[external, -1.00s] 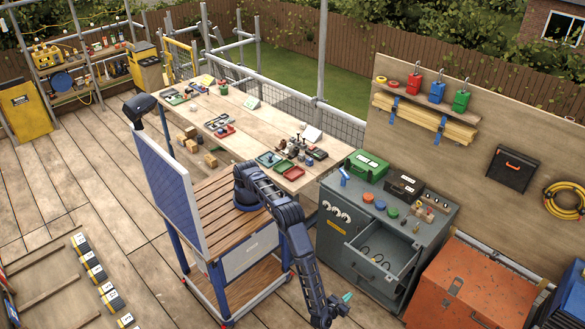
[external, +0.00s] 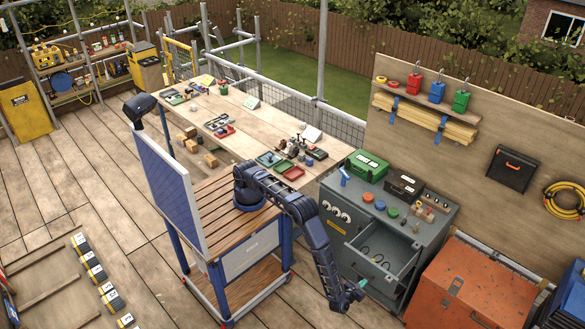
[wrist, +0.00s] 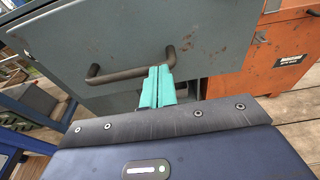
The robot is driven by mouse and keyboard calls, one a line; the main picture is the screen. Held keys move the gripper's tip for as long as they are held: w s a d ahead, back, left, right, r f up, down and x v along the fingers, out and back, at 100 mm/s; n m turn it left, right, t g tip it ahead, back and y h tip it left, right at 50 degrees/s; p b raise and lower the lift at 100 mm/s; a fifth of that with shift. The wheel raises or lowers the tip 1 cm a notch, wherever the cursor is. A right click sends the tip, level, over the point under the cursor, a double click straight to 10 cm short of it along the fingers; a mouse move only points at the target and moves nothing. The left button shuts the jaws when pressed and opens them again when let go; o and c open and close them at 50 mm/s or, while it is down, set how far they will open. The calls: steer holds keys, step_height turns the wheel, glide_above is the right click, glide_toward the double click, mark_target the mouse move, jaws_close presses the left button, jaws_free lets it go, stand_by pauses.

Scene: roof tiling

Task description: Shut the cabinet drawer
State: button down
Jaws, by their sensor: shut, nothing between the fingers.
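The grey cabinet (external: 338,248) stands at the right of the workbench. Its top drawer (external: 369,259) is pulled out, and dark items lie inside it. The drawer front (wrist: 150,50) fills the upper part of the wrist view, with a dark bar handle (wrist: 112,77) across it. My gripper (external: 361,284) is in front of the drawer. Its teal fingers (wrist: 157,85) are shut and empty, with their tips at the right part of the handle in the wrist view. I cannot tell whether they touch the handle or the drawer front.
An orange chest (external: 465,285) stands close to the right of the cabinet. The cabinet top holds a green case (external: 367,166), a dark case (external: 403,187) and several small items. Wooden decking is open in front of the cabinet.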

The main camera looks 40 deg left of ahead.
mark_target(378, 265)
steer(key=shift+w, duration=0.15)
steer(key=r+x, duration=0.1)
steer(key=x, duration=0.7)
steer(key=r+x, duration=0.2)
steer(key=x, duration=0.6)
steer(key=w+r+x, duration=0.1)
steer(key=r+x, duration=0.1)
steer(key=x, duration=0.7)
steer(key=shift+w+d, duration=0.1)
steer(key=shift+d, duration=0.05)
steer(key=shift+w+r, duration=0.2)
steer(key=shift+w, duration=0.55)
steer(key=shift+w+r, duration=0.1)
steer(key=v, duration=1.5)
steer(key=shift+f, duration=0.4)
steer(key=shift+r, duration=0.1)
